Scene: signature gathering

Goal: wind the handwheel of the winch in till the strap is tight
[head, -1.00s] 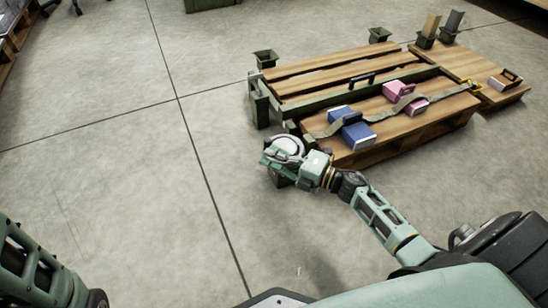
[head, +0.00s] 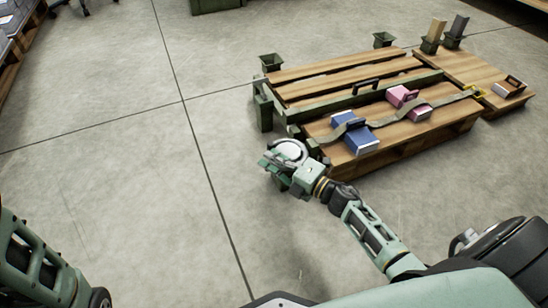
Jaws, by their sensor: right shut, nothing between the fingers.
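The winch handwheel (head: 289,150) is a pale round disc at the near left corner of the wooden pallet bench. My right gripper (head: 272,168) is at the wheel's near left side, touching or very close to it; I cannot tell which. It is shut with nothing seen between its fingers. The winch body is mostly hidden behind the gripper and wrist. The grey-olive strap (head: 372,119) runs from near the winch over a blue block (head: 358,139) and a pink block (head: 409,101) to a yellow hook (head: 472,90). My left gripper is out of view; only my left arm shows.
A black handle (head: 366,86) sits on the green rail between the planks. Green corner posts (head: 271,64) rise around the bench. A white-and-brown block (head: 509,87) lies on the right section. The concrete floor to the left is clear.

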